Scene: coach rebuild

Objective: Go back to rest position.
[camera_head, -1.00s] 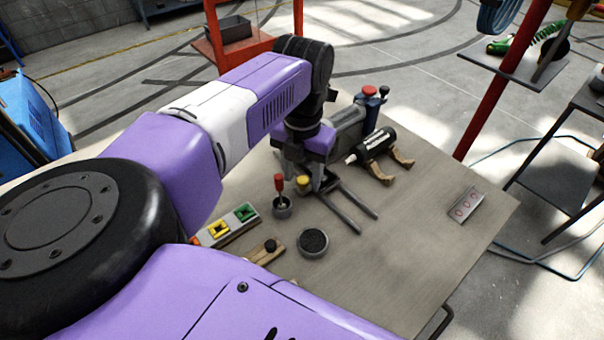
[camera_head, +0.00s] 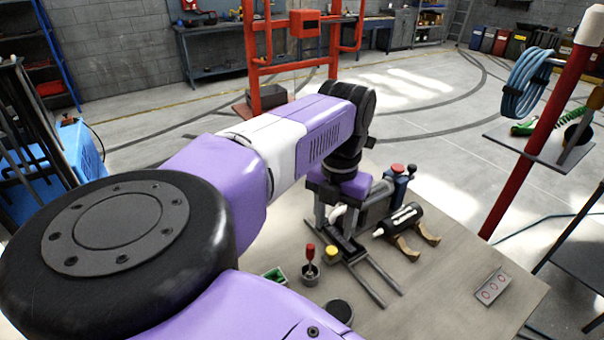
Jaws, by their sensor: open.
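My arm reaches from the lower left over the table (camera_head: 440,290). My gripper (camera_head: 338,222) points down above the back part of the table, with its fingers spread over a dark tray on two rails (camera_head: 373,276). A small white piece shows between the fingers; I cannot tell whether it touches them. A red-handled tool (camera_head: 311,258) stands in a small cup just in front of the gripper, and a yellow knob (camera_head: 331,251) sits close beside it.
A black cylinder with a white label (camera_head: 400,222) lies on wooden cradles to the right. A plate with red circles (camera_head: 489,288) lies near the right edge. A red post (camera_head: 535,135) rises beyond the table.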

